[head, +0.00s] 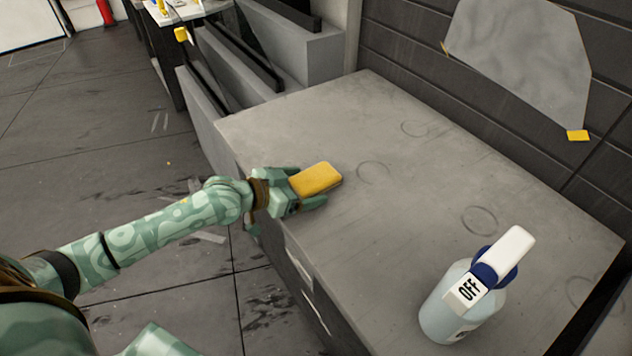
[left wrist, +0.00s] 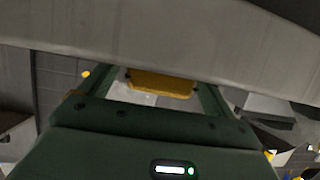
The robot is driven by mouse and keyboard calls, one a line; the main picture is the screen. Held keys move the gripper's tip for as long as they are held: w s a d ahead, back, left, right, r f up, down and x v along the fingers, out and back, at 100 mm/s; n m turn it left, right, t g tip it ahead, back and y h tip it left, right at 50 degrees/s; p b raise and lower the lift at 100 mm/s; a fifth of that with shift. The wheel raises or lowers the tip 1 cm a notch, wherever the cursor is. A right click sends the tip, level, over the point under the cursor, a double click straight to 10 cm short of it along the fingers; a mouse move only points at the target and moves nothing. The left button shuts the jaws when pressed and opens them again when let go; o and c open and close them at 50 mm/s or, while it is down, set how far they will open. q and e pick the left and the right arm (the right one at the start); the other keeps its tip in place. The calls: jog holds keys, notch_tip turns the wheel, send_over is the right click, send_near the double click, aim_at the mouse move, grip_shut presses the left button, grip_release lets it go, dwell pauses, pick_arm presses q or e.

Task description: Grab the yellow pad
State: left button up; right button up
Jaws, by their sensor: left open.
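The yellow pad (head: 317,179) lies on the grey counter top (head: 390,130), close to its left edge. My left gripper (head: 307,186) is open at the pad, with a finger on either side of the pad's near end. In the left wrist view the pad (left wrist: 161,83) shows between the two fingers of the left gripper (left wrist: 160,90). I cannot tell whether the fingers touch it. My right gripper is not in view.
A spray bottle (head: 455,312) with a blue collar and an "OFF" label stands at the counter's front right. A grey sheet (head: 520,60) hangs on the dark wall behind. The counter's middle is clear, with faint ring marks.

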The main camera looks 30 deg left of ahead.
pick_arm(q)
jog(key=shift+s+r, duration=0.1)
jog(key=shift+c, duration=0.6)
jog(key=c, duration=1)
jog(key=shift+o, duration=0.2)
jog(key=shift+r, duration=0.1)
